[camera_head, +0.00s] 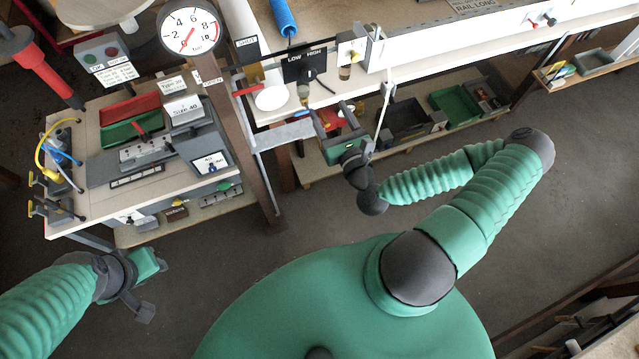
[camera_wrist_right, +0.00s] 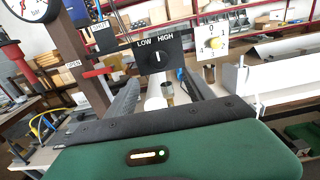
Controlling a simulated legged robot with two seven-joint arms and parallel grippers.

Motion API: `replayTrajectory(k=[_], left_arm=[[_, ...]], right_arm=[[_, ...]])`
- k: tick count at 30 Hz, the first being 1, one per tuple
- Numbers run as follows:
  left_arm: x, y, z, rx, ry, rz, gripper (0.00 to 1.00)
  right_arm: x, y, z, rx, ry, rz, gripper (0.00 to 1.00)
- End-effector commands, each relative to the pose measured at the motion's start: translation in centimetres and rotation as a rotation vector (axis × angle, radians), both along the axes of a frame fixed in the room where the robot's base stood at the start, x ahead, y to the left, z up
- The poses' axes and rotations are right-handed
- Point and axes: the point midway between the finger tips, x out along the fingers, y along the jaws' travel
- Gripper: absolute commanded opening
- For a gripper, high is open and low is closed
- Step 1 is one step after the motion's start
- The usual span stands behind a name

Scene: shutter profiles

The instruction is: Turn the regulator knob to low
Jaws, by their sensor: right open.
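The regulator is a black plate (camera_head: 298,62) marked LOW on the left and HIGH on the right, on the front of the bench. Its dark knob (camera_head: 309,75) is small in the head view. In the right wrist view the plate (camera_wrist_right: 178,60) faces me, and a white mark on the knob (camera_wrist_right: 158,57) stands about upright between the two words. My right gripper (camera_head: 326,113) is open and empty, below and in front of the plate, apart from the knob. My left gripper (camera_head: 155,287) is low at the left, away from the bench; its jaw gap is unclear.
A round gauge (camera_head: 188,30) stands on a brown post (camera_head: 235,135) left of the plate. A red lever (camera_wrist_right: 97,72) marked OPEN and a white disc (camera_head: 271,98) are close by. A yellow-dialled box (camera_wrist_right: 212,44) is to the right. Bins (camera_head: 455,104) fill the lower shelf.

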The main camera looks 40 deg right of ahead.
Motion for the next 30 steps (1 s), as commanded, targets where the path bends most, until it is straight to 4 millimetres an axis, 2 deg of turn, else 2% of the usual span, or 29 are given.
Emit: replayTrajectory(k=[1, 5, 7, 17, 24, 28, 30], left_arm=[[0.0, 0.0, 2.3, 0.000, 0.001, 0.000, 0.36], [0.0, 0.0, 4.5, 0.000, 0.000, 0.000, 0.36], [0.0, 0.0, 2.6, 0.000, -0.001, 0.000, 0.36], [0.0, 0.0, -0.5, 0.000, 0.001, 0.000, 0.36], [0.0, 0.0, -3.0, 0.000, 0.001, 0.000, 0.36], [0.0, 0.0, -4.4, 0.000, 0.001, 0.000, 0.36], [0.0, 0.0, -5.5, 0.000, 0.001, 0.000, 0.36]], right_arm=[[-1.2, 0.3, 1.1, 0.006, 0.006, -0.002, 0.62], [-4.2, 1.1, 0.9, 0.006, 0.004, -0.001, 0.62], [-4.1, 2.1, -1.7, -0.052, 0.043, 0.050, 0.62], [-3.9, 6.0, -8.8, -0.355, 0.262, 0.318, 0.62], [-4.8, 8.1, -14.3, -0.616, 0.411, 0.534, 0.62], [-5.5, 8.8, -17.0, -0.760, 0.480, 0.652, 0.62], [-6.0, 9.0, -19.0, -0.861, 0.523, 0.731, 0.62]])
